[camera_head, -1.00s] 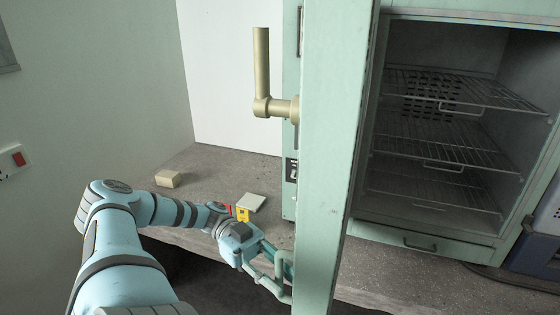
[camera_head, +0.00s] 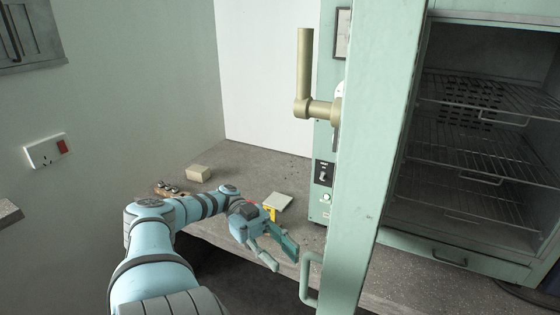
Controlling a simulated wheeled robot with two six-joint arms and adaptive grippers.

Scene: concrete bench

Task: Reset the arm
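My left arm comes in from the lower left, with its light-blue links over the bench. My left gripper (camera_head: 284,260) is open and empty, with a gap between its two fingers. It is just left of the green handle (camera_head: 309,281) on the open oven door (camera_head: 375,150), apart from it. My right gripper is not in view.
The green oven (camera_head: 480,150) stands open on the right, with empty wire racks. A beige lever (camera_head: 304,75) sticks out left of the door. On the concrete bench (camera_head: 240,165) lie a beige block (camera_head: 199,173) and a pale flat piece (camera_head: 277,201). A socket (camera_head: 48,151) is on the left wall.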

